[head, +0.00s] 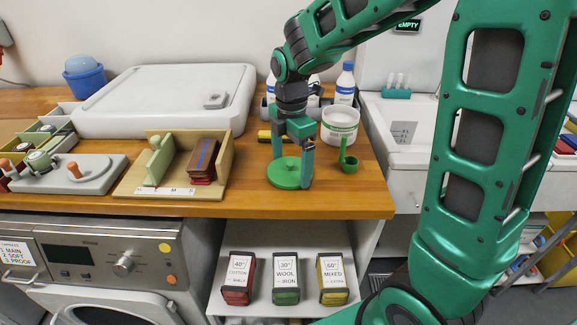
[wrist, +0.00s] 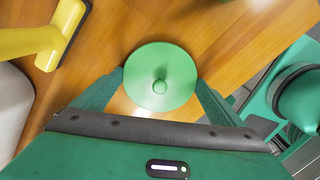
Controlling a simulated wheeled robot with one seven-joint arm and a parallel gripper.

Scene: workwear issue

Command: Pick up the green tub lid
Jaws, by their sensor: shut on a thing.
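The green tub lid (head: 283,174) is a round disc with a small knob in its middle. It is at the front part of the wooden counter, and I cannot tell whether it touches the wood. My gripper (head: 291,167) points down over it and is shut on it. In the wrist view the lid (wrist: 160,62) sits between the two fingers of my gripper (wrist: 160,82), one at each side of its rim. The lid's underside is hidden.
A white tub (head: 340,127) and a green scoop-like cup (head: 349,165) stand close on the right. A wooden holder with dark red blocks (head: 202,160) is on the left. A yellow tool (head: 264,135) lies behind, also large in the wrist view (wrist: 62,38). The counter's front edge (head: 300,212) is near.

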